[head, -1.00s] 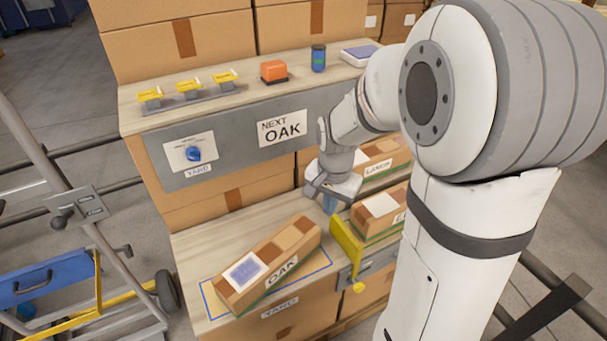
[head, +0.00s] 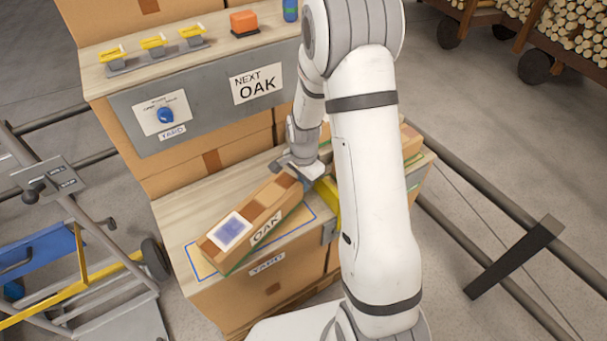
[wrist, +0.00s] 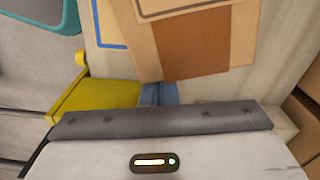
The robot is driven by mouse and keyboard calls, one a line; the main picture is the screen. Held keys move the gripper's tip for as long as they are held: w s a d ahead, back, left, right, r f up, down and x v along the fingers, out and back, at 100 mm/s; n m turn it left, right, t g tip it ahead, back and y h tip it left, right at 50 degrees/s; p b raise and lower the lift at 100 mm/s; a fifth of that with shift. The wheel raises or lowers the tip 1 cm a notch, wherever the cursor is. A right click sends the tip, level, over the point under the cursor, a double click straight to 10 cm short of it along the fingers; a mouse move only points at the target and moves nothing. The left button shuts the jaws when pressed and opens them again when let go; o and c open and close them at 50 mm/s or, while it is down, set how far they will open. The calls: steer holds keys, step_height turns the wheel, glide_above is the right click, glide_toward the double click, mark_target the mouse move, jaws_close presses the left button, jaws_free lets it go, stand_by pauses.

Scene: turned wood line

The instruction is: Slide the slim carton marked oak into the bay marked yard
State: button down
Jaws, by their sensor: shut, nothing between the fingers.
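The slim oak carton (head: 252,222) is a long box with tan and brown patches, a white-and-violet label on top and an OAK tag on its side. It lies askew across the blue-outlined bay (head: 297,228) on the lower wooden deck, above the tag YARD. My gripper (head: 308,180) is low at that end. In the wrist view, my blue fingertips (wrist: 159,93) are together and empty, close against the end of the carton (wrist: 190,45); I cannot tell whether they touch it.
A yellow stop (wrist: 85,105) stands right beside my fingers. Another carton (head: 411,143) is partly hidden behind my arm. A grey panel (head: 205,118) with a blue knob and a NEXT OAK sign rises behind the deck. A trolley (head: 85,240) stands at left.

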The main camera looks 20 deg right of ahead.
steer(key=shift+f, duration=0.75)
steer(key=shift+s+a, duration=0.5)
steer(key=shift+a, duration=0.4)
step_height(320, 180, up, 10)
steer(key=p, duration=0.6)
steer(key=shift+p, duration=0.35)
steer(key=shift+r, duration=0.1)
